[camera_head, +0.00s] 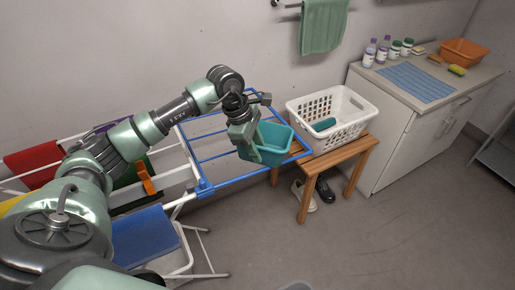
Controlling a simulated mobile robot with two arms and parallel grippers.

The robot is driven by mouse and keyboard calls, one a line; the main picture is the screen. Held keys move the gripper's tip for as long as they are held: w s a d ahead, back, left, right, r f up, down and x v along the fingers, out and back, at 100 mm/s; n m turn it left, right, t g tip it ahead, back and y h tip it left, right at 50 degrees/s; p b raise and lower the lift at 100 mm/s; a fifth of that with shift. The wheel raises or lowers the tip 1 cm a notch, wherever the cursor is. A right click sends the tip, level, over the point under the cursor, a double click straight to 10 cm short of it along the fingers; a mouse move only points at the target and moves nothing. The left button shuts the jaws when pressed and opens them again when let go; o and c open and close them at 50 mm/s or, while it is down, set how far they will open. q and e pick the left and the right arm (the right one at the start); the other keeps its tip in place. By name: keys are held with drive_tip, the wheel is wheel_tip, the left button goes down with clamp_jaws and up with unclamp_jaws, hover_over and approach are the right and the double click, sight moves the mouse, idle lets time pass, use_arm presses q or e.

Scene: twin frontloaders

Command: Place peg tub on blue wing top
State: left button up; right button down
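The peg tub, a teal open tub (275,139), is over the right end of the blue wing (213,156), a blue-framed rack panel with thin bars. My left gripper (249,146) reaches down at the tub's left side and appears shut on its rim. The gripper hides part of that side. I cannot tell whether the tub's base touches the wing's bars or hangs just above them. The tub looks about upright. My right gripper is not in view.
A white laundry basket (350,130) stands on a wooden stool (330,160) just right of the wing, with shoes (306,195) below. A counter (470,85) with bottles and an orange basin (464,52) is at right. Coloured cloths hang at left. Floor at front right is clear.

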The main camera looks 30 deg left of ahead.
use_arm(q)
drive_tip(key=b+v, duration=0.2)
drive_tip(key=v, duration=1)
